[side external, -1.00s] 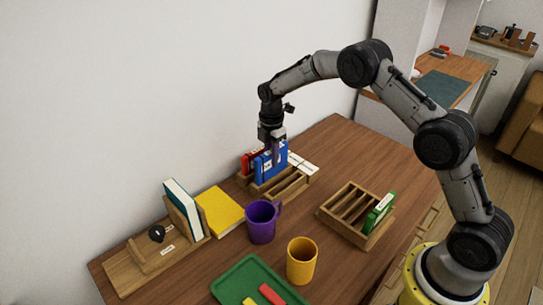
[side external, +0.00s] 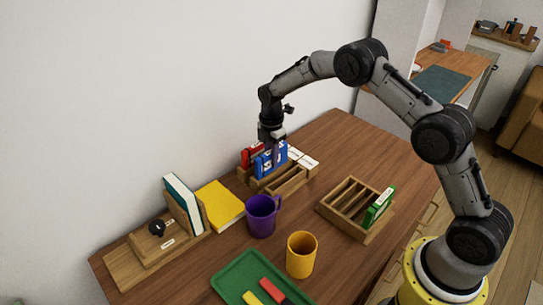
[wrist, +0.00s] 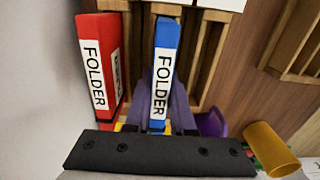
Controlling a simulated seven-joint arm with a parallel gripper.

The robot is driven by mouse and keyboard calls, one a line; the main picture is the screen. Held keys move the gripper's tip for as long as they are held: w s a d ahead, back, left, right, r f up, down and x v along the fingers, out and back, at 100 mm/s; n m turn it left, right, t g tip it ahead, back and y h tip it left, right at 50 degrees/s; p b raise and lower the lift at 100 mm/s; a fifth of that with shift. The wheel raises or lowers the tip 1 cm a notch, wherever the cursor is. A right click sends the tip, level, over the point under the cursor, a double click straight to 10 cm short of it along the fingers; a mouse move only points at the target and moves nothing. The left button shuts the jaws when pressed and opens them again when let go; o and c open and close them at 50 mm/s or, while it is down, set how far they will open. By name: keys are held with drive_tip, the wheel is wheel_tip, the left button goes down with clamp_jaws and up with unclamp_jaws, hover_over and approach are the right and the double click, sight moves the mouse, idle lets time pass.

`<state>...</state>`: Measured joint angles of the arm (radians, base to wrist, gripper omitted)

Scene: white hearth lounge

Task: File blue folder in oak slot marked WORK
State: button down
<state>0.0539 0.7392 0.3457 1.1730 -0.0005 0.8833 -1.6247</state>
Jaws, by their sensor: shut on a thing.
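The blue folder (side external: 266,162) stands upright in a slot of the wooden rack (side external: 293,186) by the wall, its lower part hidden. My gripper (side external: 275,154) is shut on its upper edge. In the wrist view the blue folder (wrist: 164,62) shows its FOLDER label between my two fingers (wrist: 161,98). The red folder (side external: 248,157) stands in the same rack, left of the blue one with a gap between them; it also shows in the wrist view (wrist: 92,65). White label cards (side external: 303,158) lie at the rack's back; their words are too small to read.
A purple mug (side external: 261,217) stands in front of the rack, with an orange mug (side external: 301,255) nearer. A second wooden rack (side external: 337,219) holds a green item (side external: 380,206). A yellow book (side external: 221,205), bookend (side external: 157,254) and green tray (side external: 235,278) are at left.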

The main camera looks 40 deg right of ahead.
drive_tip(key=shift+f, duration=0.2)
drive_tip(key=c, duration=0.7)
unclamp_jaws()
